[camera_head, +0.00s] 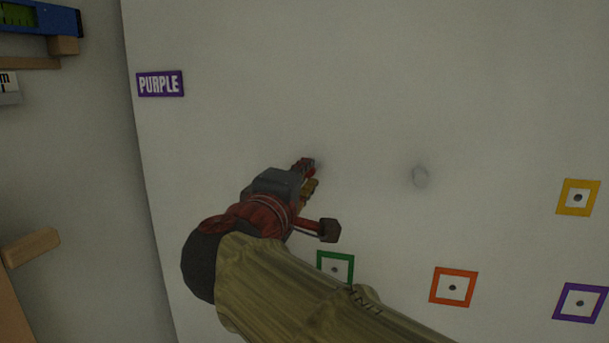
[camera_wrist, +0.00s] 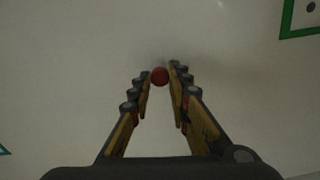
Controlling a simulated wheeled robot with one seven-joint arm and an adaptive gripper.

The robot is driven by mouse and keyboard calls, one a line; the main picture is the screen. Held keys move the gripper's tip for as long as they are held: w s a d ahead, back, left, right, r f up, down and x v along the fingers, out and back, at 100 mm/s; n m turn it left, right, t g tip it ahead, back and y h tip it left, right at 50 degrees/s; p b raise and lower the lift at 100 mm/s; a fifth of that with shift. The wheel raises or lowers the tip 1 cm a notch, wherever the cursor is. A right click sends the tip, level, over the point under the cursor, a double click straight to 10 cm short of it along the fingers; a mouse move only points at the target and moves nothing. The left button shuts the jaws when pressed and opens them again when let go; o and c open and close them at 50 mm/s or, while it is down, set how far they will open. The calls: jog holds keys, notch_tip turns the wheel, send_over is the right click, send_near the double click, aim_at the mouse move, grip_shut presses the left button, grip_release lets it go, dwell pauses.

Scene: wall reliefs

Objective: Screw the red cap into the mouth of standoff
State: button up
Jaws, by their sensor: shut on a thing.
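My gripper (camera_head: 309,175) is at the pale wall panel in the head view, with its fingertips close to the surface. In the wrist view my gripper (camera_wrist: 160,78) is shut on a round red cap (camera_wrist: 160,76), held between the fingertips. A bit of red also shows at the fingertips in the head view. Whether the cap touches a standoff cannot be told; any standoff behind it is hidden by the cap and fingers.
The panel carries a purple label reading PURPLE (camera_head: 160,84) and square frames with dark centres: green (camera_head: 320,262), orange (camera_head: 435,287), purple (camera_head: 560,303) and yellow (camera_head: 562,197). Wooden pegs (camera_head: 32,247) and a blue level (camera_head: 45,19) are at the left. The panel's upper middle is clear.

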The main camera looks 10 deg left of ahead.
grip_shut()
jog(key=shift+b, duration=0.3)
jog(key=m+b, duration=0.1)
jog(key=b, duration=0.1)
jog(key=shift+f+b, duration=0.3)
jog(key=m+b, duration=0.2)
jog(key=b, duration=0.1)
jog(key=shift+m+b, duration=0.3)
jog(key=shift+r+m+b, duration=0.3)
jog(key=shift+m+b, duration=0.25)
jog(key=shift+m, duration=0.25)
jog(key=m, duration=0.5)
